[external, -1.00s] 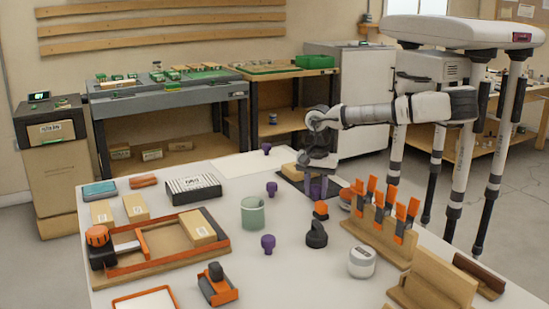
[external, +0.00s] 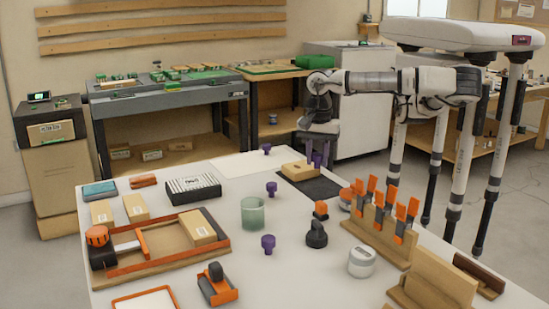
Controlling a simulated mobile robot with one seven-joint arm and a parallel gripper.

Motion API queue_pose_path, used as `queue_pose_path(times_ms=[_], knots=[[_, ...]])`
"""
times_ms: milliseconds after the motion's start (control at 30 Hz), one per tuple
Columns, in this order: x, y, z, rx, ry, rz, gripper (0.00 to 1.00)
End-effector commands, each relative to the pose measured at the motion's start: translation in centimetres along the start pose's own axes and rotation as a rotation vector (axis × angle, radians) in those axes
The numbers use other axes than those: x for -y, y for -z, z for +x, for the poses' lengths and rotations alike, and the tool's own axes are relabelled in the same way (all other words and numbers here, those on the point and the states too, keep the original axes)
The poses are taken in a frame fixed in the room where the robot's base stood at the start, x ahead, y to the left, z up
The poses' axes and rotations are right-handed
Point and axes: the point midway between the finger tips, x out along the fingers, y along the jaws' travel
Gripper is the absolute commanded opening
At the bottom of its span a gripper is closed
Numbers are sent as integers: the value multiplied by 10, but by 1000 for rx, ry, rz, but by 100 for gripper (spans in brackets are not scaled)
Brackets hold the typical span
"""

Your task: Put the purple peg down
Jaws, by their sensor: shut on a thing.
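My gripper (external: 317,151) is shut on a purple peg (external: 317,159), small in the external view and partly hidden by the fingers. The gripper points down and holds the peg above the far right part of the table, over or just behind the dark mat (external: 322,188). Other purple pegs stand upright on the white table: one near the far edge (external: 267,148), one in the middle (external: 271,188) and one nearer the front (external: 268,243).
A wooden block (external: 300,170) lies on the dark mat, close to the gripper. A green cup (external: 252,213), a black knob-like piece (external: 316,235) and a wooden rack with orange-handled tools (external: 385,240) stand nearer.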

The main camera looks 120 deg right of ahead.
Motion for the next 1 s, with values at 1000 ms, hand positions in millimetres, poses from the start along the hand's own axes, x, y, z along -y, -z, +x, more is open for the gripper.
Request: queue_pose_path(times_ms=[1000], knots=[[62, 9, -113, -3, 3, 230, 8]])
